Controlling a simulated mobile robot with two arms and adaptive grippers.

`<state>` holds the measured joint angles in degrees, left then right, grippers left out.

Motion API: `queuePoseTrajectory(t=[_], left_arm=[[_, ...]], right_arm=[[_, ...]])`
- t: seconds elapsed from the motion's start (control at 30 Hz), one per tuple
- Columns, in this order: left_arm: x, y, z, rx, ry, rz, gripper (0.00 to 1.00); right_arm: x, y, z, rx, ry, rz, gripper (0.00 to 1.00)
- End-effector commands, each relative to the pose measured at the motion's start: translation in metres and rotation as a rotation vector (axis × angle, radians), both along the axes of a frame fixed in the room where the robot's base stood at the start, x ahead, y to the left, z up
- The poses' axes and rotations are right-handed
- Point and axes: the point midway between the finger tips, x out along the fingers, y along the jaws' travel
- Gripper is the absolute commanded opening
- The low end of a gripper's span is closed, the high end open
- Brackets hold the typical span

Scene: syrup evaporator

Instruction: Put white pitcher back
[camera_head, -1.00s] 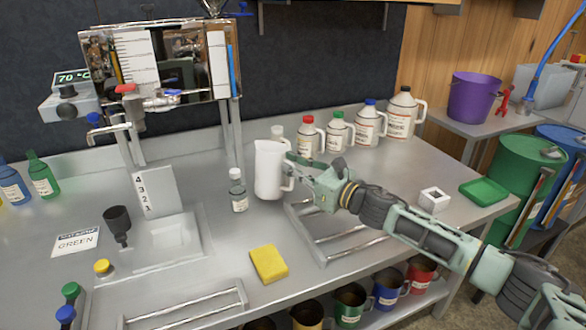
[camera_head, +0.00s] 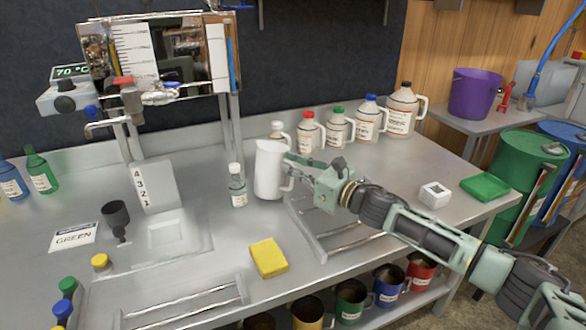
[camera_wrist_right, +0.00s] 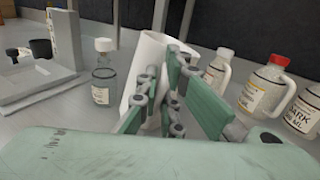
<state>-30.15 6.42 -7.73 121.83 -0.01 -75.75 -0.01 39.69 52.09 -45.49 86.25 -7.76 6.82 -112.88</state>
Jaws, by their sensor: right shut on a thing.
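The white pitcher (camera_head: 269,170) stands upright, or nearly so, over the steel counter, left of the metal rack. I cannot tell whether its base touches the counter. My right gripper (camera_head: 297,170) comes in from the right and is shut on the pitcher's handle side. In the right wrist view the pitcher (camera_wrist_right: 148,62) is partly hidden behind the right gripper's fingers (camera_wrist_right: 165,95). My left gripper is not in view.
A small white-capped bottle (camera_head: 238,187) stands just left of the pitcher. Several labelled jugs (camera_head: 340,128) line the back. A metal rack (camera_head: 345,225) lies to the right, and a yellow sponge (camera_head: 268,257) in front. Bare counter (camera_head: 440,165) lies at right.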

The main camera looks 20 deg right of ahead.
Motion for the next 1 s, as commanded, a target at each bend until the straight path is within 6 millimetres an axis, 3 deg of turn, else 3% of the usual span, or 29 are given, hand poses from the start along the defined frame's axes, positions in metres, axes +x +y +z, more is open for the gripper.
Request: queuePoseTrajectory(t=[0.23, 0.3, 0.5, 0.83, 1.0], left_arm=[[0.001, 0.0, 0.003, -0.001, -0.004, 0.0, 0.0], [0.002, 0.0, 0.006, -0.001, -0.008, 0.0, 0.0], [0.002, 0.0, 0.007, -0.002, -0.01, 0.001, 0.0], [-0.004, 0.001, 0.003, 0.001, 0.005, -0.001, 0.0], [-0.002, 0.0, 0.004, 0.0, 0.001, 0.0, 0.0]], right_arm=[[0.0, 0.0, -0.001, 0.0, -0.001, 0.0, 0.0], [0.0, 0.0, -0.001, 0.0, -0.001, 0.0, 0.1], [0.0, 0.0, -0.001, 0.0, -0.001, 0.0, 0.28], [-0.001, -0.001, -0.002, 0.0, 0.001, 0.0, 0.28], [-0.014, -0.008, -0.005, -0.001, 0.003, -0.001, 0.28]])
